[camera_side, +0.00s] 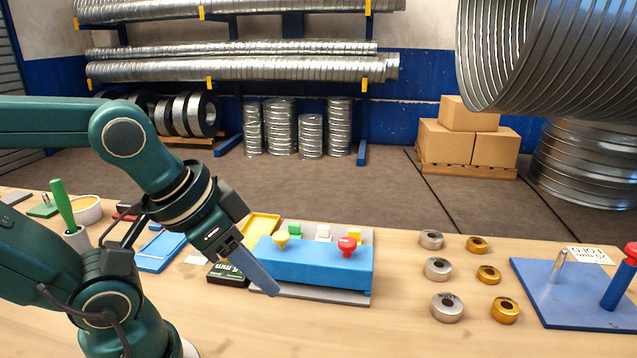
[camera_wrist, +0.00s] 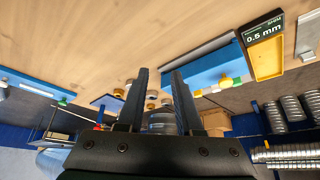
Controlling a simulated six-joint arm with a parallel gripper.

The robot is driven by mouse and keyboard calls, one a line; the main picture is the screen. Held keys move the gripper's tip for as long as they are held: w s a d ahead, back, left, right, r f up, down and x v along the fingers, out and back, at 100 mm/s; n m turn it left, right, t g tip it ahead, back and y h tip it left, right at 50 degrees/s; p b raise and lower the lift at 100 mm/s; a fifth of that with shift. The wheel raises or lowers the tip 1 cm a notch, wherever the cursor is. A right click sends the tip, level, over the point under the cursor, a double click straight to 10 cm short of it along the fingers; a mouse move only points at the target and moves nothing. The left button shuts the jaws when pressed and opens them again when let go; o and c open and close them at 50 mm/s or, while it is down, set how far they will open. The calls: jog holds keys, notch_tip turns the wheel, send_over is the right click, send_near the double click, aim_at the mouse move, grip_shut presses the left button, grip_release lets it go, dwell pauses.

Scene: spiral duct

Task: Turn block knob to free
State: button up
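A blue block (camera_side: 318,266) lies on a grey base on the bench in the side view. It carries a yellow knob (camera_side: 281,240) on the left and a red knob (camera_side: 348,245) on the right. Behind them are green, white and yellow pieces. My gripper (camera_side: 272,288) is in front of the block's left end in the side view, fingers pointing down and right, hiding part of it. In the wrist view its two fingers (camera_wrist: 160,78) are apart with nothing held between them. The blue block (camera_wrist: 215,68) is right of the fingers there. Neither view clearly shows the knobs' markings.
A yellow tray (camera_side: 262,226) and a dark box (camera_side: 228,273) stand left of the block. Several silver and brass rings (camera_side: 447,307) lie to its right. A blue plate (camera_side: 575,300) with posts is at far right. The front bench is clear.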

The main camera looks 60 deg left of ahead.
jog(key=o, duration=0.4)
jog(key=w+r, duration=0.2)
jog(key=w, duration=0.1)
jog(key=shift+d+r+m+t, duration=0.15)
jog(key=shift+r+m+t, duration=0.1)
jog(key=shift+m+t, duration=0.15)
jog(key=n+g, duration=0.1)
jog(key=g, duration=0.1)
send_over(347, 242)
jog(key=s, duration=0.2)
jog(key=f, duration=0.4)
jog(key=shift+s+f, duration=0.2)
jog(key=shift+f, duration=0.15)
jog(key=shift+x, duration=2.45)
grip_shut()
